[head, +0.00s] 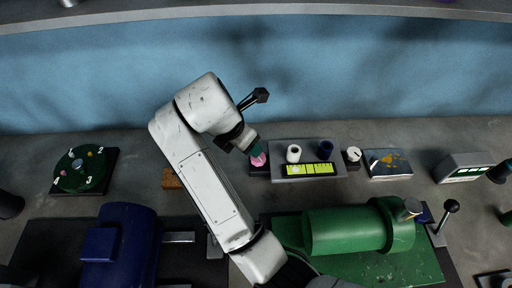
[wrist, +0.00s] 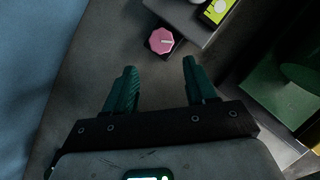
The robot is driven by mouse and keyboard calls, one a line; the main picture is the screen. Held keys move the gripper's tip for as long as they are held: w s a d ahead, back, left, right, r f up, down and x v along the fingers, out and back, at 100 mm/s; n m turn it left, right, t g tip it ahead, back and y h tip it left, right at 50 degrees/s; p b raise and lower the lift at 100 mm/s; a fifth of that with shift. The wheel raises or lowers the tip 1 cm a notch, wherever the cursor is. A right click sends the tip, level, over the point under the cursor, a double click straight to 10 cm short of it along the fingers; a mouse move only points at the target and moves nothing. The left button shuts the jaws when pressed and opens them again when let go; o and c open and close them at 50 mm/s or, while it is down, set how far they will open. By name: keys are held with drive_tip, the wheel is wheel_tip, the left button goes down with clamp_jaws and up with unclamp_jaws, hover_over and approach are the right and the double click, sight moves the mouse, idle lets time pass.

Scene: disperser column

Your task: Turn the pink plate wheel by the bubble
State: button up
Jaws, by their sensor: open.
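The pink plate wheel (head: 259,160) sits at the left end of a grey unit with a yellow-green bubble level (head: 308,169). In the wrist view the wheel (wrist: 162,41) is a pink faceted knob with a pale mark, on a dark base. The bubble level (wrist: 216,10) shows at the top of that view. My gripper (wrist: 160,75) is open and empty, its two green fingers apart, with the wheel beyond the fingertips and between their lines. In the head view my gripper (head: 255,147) hangs close to the wheel and partly covers it.
A green machine (head: 345,230) stands in front. A small brown block (head: 171,179) lies left of my arm.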

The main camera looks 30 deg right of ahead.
sight(258, 159)
drive_tip(key=x, duration=1)
drive_tip(key=shift+s+f, duration=0.1)
drive_tip(key=shift+f, duration=0.2)
drive_tip(key=shift+c, duration=0.2)
drive_tip(key=c, duration=0.7)
